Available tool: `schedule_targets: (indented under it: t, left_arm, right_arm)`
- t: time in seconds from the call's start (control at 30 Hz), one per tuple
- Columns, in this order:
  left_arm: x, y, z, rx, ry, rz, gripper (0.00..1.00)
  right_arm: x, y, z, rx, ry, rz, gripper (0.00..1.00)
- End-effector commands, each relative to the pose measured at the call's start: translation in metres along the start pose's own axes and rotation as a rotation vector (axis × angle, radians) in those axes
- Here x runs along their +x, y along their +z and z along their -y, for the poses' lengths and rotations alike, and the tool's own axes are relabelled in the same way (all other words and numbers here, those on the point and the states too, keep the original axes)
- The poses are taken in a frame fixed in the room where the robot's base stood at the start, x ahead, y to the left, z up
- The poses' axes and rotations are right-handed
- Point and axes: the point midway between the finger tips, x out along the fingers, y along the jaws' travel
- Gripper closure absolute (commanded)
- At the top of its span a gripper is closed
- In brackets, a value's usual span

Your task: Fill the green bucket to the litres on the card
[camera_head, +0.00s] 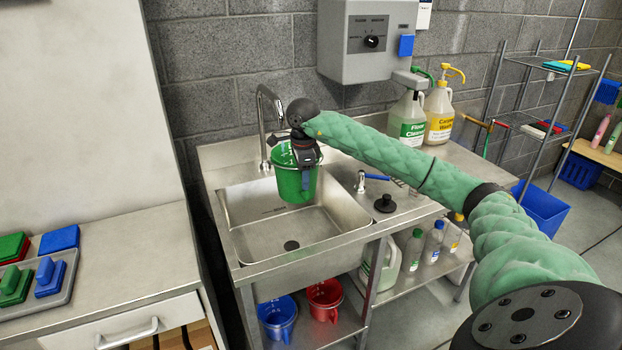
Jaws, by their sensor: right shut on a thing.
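The green bucket (294,184) hangs upright above the sink basin (250,245), below the curved tap (263,110). My right gripper (304,152) is at the bucket's rim and shut on it. The wrist hides part of the bucket's top, and I cannot see how much is inside. A card (424,14) hangs on the wall at the top, cut off by the frame edge; its text is not readable. My left gripper is not in view.
A grey dispenser (365,45) with a knob and blue button hangs above the counter. Cleaner jugs (409,118) stand at the back right. A blue bucket (277,318) and a red bucket (325,298) sit on the shelf below. A black plug (385,203) lies right of the basin.

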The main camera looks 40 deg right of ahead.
Motion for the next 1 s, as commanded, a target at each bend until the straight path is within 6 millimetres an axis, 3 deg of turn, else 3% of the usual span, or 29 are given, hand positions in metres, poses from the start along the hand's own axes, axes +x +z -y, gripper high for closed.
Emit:
schedule_targets:
  t: [0.5, 1.0]
  left_arm:
    - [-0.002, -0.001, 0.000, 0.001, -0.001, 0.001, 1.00]
    - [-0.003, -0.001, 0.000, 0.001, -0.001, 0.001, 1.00]
  right_arm:
    - [0.001, 0.029, 0.035, 0.000, -0.001, 0.002, 1.00]
    - [0.002, 0.034, 0.040, 0.000, 0.000, 0.000, 1.00]
